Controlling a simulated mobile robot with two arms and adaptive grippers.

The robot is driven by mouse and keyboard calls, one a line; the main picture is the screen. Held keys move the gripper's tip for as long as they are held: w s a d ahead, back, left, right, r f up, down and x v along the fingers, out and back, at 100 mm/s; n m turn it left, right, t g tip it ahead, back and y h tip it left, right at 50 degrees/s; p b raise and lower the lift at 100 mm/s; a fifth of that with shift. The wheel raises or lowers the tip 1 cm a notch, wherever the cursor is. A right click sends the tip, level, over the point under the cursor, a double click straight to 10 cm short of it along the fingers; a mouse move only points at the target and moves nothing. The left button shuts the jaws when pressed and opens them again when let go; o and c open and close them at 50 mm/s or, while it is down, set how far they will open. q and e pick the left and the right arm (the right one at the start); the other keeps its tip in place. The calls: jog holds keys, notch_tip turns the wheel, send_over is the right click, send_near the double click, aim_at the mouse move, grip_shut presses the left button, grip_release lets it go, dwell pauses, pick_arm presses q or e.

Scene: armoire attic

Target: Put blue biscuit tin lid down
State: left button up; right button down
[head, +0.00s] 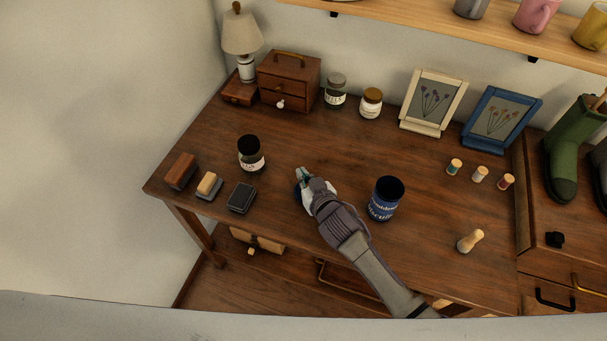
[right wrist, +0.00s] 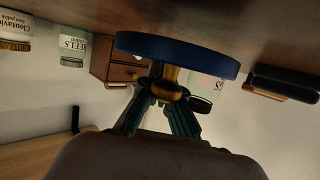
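The blue biscuit tin lid (right wrist: 205,52) fills the upper middle of the right wrist view, with a gold knob (right wrist: 172,82) at its centre. My right gripper (right wrist: 168,88) has its fingers closed around that knob. The lid lies flat at the tabletop or just above it; I cannot tell whether it touches. In the head view the right gripper (head: 303,177) mostly hides the lid (head: 298,191). The blue biscuit tin (head: 384,207) stands upright and open, right of the gripper. My left gripper is not in view.
A dark-lidded jar (head: 251,158), a black tin (head: 242,198) and brushes (head: 181,171) are left of the gripper. A wooden stamp (head: 470,241) and small spools (head: 480,174) are right. Frames, jars and a small drawer chest (head: 289,80) line the back. The wooden table (head: 320,140) is clear behind the gripper.

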jog(key=shift+f, duration=0.3)
jog(key=c, duration=1.3)
grip_release()
jog(key=shift+r, duration=0.3)
jog(key=shift+r+p, duration=0.5)
jog(key=v, duration=1.2)
jog(key=shift+f, duration=0.15)
